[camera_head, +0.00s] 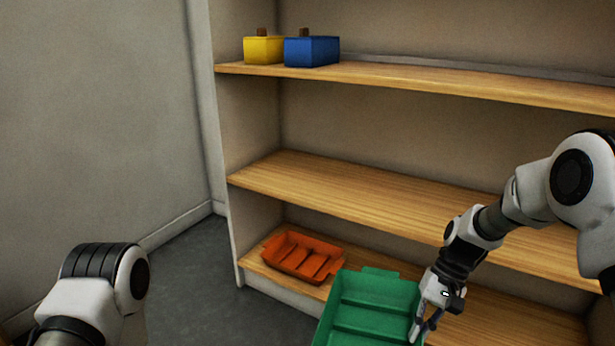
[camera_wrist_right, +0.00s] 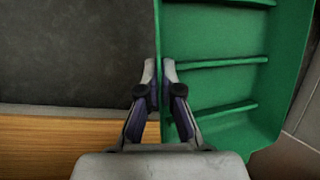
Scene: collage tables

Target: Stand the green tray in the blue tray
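The green tray (camera_head: 372,305) has several ribs across its inside and shows at the bottom centre of the head view, in front of the lowest shelf. My right gripper (camera_head: 420,325) is at its right edge. In the right wrist view the fingertips (camera_wrist_right: 160,72) lie on both sides of the wall of the green tray (camera_wrist_right: 215,95), closed on it. The tray's lower part is cut off in the head view. I see no blue tray; a blue box (camera_head: 312,51) stands on the top shelf. My left gripper is out of view.
An orange tray (camera_head: 303,257) lies on the lowest shelf, left of the green tray. A yellow box (camera_head: 263,50) stands beside the blue box on the top shelf (camera_head: 430,80). The visible part of the middle shelf (camera_head: 340,188) is empty. Grey floor (camera_head: 200,275) is clear at left.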

